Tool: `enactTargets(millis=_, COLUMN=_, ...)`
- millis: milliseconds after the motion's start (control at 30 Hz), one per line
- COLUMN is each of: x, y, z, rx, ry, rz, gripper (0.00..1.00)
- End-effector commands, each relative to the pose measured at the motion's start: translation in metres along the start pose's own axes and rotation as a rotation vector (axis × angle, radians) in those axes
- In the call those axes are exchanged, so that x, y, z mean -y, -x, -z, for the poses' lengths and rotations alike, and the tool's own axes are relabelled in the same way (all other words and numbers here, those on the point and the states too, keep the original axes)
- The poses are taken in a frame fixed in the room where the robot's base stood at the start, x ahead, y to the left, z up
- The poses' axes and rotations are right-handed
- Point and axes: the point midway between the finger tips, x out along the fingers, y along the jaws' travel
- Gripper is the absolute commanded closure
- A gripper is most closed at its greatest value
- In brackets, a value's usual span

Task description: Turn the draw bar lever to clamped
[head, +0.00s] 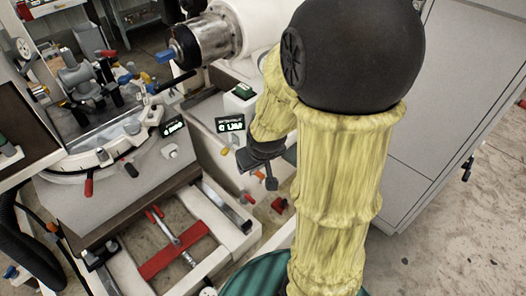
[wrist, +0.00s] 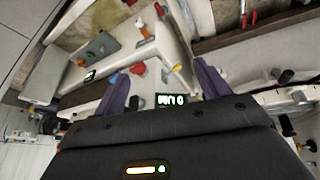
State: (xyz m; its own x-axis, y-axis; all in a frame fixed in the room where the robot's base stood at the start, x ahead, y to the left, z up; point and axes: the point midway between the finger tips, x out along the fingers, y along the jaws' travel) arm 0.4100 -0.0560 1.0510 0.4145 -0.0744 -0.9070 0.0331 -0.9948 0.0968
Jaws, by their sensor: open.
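My gripper (head: 275,170) is open and empty, pointing down in front of the machine's front panel. In the wrist view its two dark purple fingers (wrist: 162,85) stand wide apart with nothing between them. Several small coloured handles sit around it: a yellow-tipped one (head: 226,150), an orange one (head: 258,175) and a red one (head: 280,204). In the wrist view a yellow-tipped handle (wrist: 178,69) and a red knob (wrist: 138,69) appear beyond the fingers. I cannot tell which handle is the draw bar lever, nor its position. No contact with a handle is visible.
A lit green display (head: 230,124) is just left of my gripper. A grey spindle (head: 205,40) with a blue-tipped part is at the top. A red bar (head: 173,250) lies across rails at lower left. A grey cabinet (head: 445,110) stands right; open floor lies beyond.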

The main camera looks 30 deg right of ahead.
Motion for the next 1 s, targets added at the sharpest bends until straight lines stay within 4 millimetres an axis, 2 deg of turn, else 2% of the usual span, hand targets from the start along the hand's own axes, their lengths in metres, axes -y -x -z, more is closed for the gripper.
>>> enactTargets(millis=33, x=-0.015, y=-0.036, z=-0.002, rx=-0.042, ry=0.007, rz=-0.013, gripper=0.25)
enactTargets(millis=100, x=-0.033, y=-0.064, z=0.005, rx=-0.116, ry=0.033, rz=-0.019, gripper=0.25)
enactTargets(millis=300, x=-0.075, y=-0.134, z=0.017, rx=-0.330, ry=0.094, rz=0.011, gripper=0.25)
enactTargets(millis=500, x=-0.108, y=-0.187, z=0.011, rx=-0.570, ry=0.124, rz=0.092, gripper=0.25)
enactTargets(millis=600, x=-0.121, y=-0.206, z=0.003, rx=-0.700, ry=0.128, rz=0.146, gripper=0.25)
enactTargets(millis=733, x=-0.139, y=-0.221, z=-0.016, rx=-0.882, ry=0.120, rz=0.220, gripper=0.25)
enactTargets(millis=900, x=-0.155, y=-0.221, z=-0.041, rx=-1.081, ry=0.107, rz=0.299, gripper=0.25)
enactTargets(millis=1000, x=-0.159, y=-0.216, z=-0.048, rx=-1.140, ry=0.105, rz=0.322, gripper=0.25)
